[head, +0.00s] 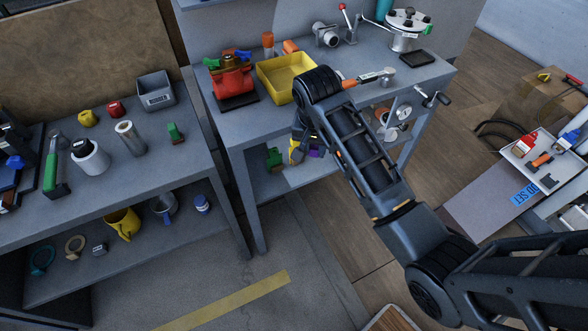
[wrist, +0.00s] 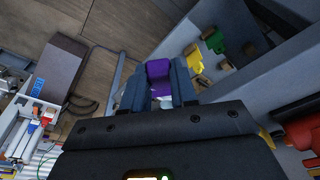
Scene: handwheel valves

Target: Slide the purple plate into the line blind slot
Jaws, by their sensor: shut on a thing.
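The purple plate (wrist: 158,72) sits between the two fingers of my gripper (wrist: 159,88) in the wrist view, and the gripper is shut on it. In the head view my gripper (head: 306,140) is low at the front of the middle bench, below its top, partly hidden by my own arm. A bit of the purple plate (head: 316,152) shows beside it. A yellow piece (wrist: 193,58) and a green piece (wrist: 215,40) are on the bench's lower level, to the right of the plate in the wrist view. I cannot make out the line blind slot for certain.
The middle bench (head: 355,75) carries a red valve body (head: 232,82), a yellow bin (head: 270,82) and a metal pot (head: 404,40). A crank handle (head: 432,97) juts out at its right. The left bench (head: 95,185) holds several loose items.

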